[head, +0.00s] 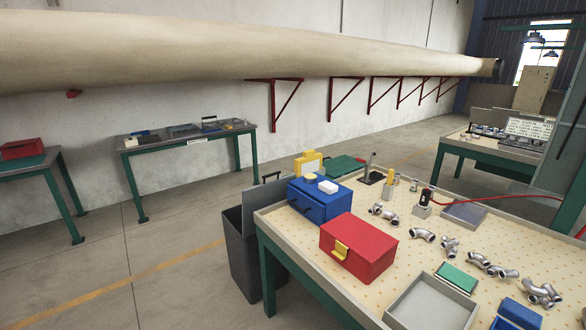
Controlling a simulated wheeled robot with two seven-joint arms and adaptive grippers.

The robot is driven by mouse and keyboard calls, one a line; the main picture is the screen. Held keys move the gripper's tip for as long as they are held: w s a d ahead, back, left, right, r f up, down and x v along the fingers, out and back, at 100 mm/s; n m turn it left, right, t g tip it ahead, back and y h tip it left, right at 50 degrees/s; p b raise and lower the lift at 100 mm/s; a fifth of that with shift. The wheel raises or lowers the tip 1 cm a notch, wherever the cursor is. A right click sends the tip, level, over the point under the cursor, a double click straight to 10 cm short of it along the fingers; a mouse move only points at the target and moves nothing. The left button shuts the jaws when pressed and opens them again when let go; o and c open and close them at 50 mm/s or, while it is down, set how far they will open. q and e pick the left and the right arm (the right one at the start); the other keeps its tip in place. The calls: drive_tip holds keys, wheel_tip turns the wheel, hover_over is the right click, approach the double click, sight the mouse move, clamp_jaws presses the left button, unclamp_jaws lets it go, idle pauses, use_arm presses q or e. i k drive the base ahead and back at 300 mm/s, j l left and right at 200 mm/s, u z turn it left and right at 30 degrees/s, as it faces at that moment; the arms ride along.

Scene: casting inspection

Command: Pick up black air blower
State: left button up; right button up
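A small black item with some red on it, which looks like the air blower (426,196), stands upright in a grey block (422,211) on the far side of the workbench (305,245). A red hose (490,199) runs from near it to the right. It is small in the picture, so its exact shape is hard to tell. Neither of my grippers is in view.
On the bench are a red toolbox (365,250), a blue box (318,205), several metal pipe fittings (422,235), a grey tray (425,305) and a grey plate (464,215). A dark bin (240,255) stands at its left. Open floor (130,250) lies further left.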

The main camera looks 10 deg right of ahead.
sight(423, 203)
drive_tip(key=i+z, duration=0.25)
drive_tip(key=z, duration=0.2)
drive_tip(key=i+j+z, duration=0.15)
drive_tip(key=z, duration=0.3)
drive_tip(key=i+j+z, duration=0.15)
drive_tip(key=i+z, duration=0.2)
drive_tip(key=i+j+z, duration=0.35)
drive_tip(key=k+l, duration=0.05)
drive_tip(key=l, duration=0.05)
